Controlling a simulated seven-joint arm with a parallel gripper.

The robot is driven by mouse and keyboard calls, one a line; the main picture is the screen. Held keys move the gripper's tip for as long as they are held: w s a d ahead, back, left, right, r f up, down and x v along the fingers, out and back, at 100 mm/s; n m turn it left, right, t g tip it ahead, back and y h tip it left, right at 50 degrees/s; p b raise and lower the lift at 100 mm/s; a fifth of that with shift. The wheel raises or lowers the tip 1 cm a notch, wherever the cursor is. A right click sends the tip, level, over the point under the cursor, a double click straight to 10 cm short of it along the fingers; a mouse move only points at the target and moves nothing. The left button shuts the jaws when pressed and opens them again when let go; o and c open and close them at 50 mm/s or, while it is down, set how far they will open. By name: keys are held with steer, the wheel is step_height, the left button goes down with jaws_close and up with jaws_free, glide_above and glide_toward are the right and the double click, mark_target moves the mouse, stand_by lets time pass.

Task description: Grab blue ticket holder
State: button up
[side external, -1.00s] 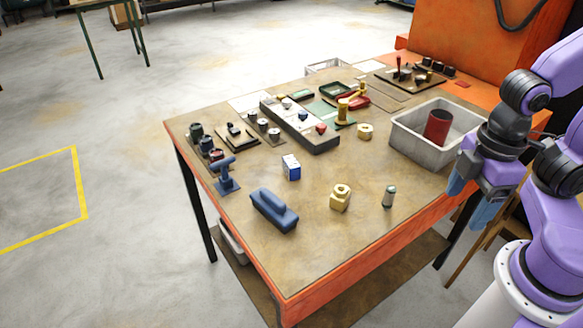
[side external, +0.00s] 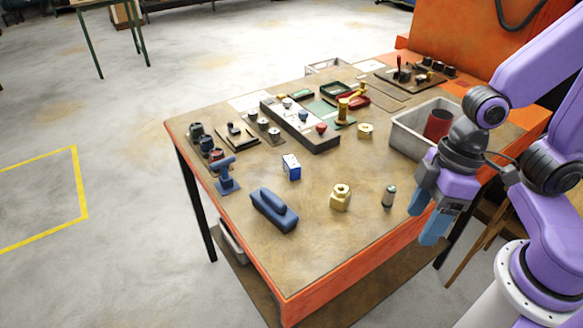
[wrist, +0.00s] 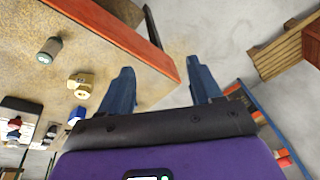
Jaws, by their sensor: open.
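A small blue stand (side external: 226,175) with a flat base and a tilted top piece stands near the left edge of the table; it looks most like the ticket holder. A larger blue block with a raised grip (side external: 274,208) lies in front of it, and a blue-and-white box (side external: 291,167) is to its right. My gripper (side external: 427,215) is open and empty at the table's right front edge, far from these blue things. In the wrist view its two blue fingers (wrist: 160,68) are apart, with floor and table edge between and beyond them.
A brass nut-shaped piece (side external: 340,197) and a small grey-green cylinder (side external: 388,196) stand between my gripper and the blue things. A grey bin (side external: 408,138) with a red cylinder (side external: 437,124) is behind my gripper. The table's front middle is clear.

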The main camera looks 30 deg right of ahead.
steer(key=w+a+f+m+t+y, duration=0.2)
steer(key=w+a+f+m, duration=0.2)
steer(key=w+a, duration=0.35)
steer(key=m+t+h, duration=0.7)
steer(key=m+t, duration=0.2)
steer(key=t, duration=0.1)
glide_toward(293, 163)
steer(key=x, duration=0.5)
steer(key=shift+w+d+f, duration=0.15)
steer(key=shift+w+f, duration=0.1)
steer(key=shift+f, duration=0.05)
steer(key=shift+x, duration=2.65)
steer(key=shift+r, duration=0.1)
steer(key=c, duration=1.1)
